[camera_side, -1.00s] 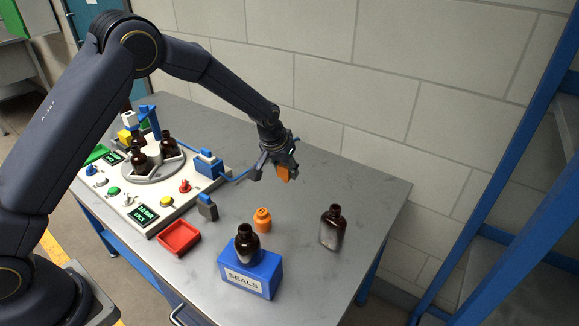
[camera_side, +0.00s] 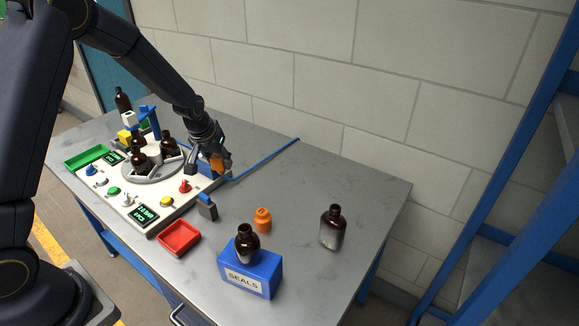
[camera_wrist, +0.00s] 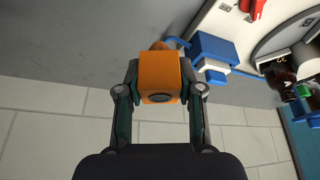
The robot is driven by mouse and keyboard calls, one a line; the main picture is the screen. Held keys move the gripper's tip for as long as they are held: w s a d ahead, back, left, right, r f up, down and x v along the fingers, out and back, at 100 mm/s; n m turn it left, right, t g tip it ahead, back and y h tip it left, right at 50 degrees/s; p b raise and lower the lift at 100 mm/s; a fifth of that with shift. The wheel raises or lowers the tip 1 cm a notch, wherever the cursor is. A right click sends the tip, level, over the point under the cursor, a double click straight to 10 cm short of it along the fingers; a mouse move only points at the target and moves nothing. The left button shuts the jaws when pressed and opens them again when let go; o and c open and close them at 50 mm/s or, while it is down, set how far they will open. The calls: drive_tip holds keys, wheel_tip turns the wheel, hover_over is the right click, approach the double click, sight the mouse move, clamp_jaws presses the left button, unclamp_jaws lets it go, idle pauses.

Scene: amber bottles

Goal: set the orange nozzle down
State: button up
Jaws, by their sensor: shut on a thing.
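My gripper (camera_side: 212,168) is shut on the orange nozzle (camera_side: 217,163), near the right back edge of the white machine. In the wrist view my gripper (camera_wrist: 160,85) has a finger on each side of the nozzle (camera_wrist: 160,72), a boxy orange body with a dark round spot facing me and a narrower tip beyond. The blue block (camera_wrist: 212,47) on the machine is beside the nozzle tip; the side view hides most of it behind my gripper. I cannot tell whether the nozzle touches anything below.
The white machine (camera_side: 160,205) carries a turntable with brown bottles. A blue hose (camera_side: 265,158) runs across the back of the table. The back right is clear.

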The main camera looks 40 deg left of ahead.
drive_tip(key=w+f, duration=0.3)
drive_tip(key=w+a+f, duration=0.1)
drive_tip(key=w+f, duration=0.1)
drive_tip(key=w, duration=0.2)
drive_tip(key=w+f, duration=0.3)
drive_tip(key=w, duration=0.1)
drive_tip(key=shift+w+a+f, duration=0.1)
drive_tip(key=shift+a+f, duration=0.2)
drive_tip(key=shift+a, duration=0.05)
drive_tip(key=shift+w+f, duration=0.2)
drive_tip(key=shift+f, duration=1.5)
drive_tip(key=shift+f, duration=0.1)
drive_tip(key=o, duration=1.1)
drive_tip(key=shift+c, duration=0.2)
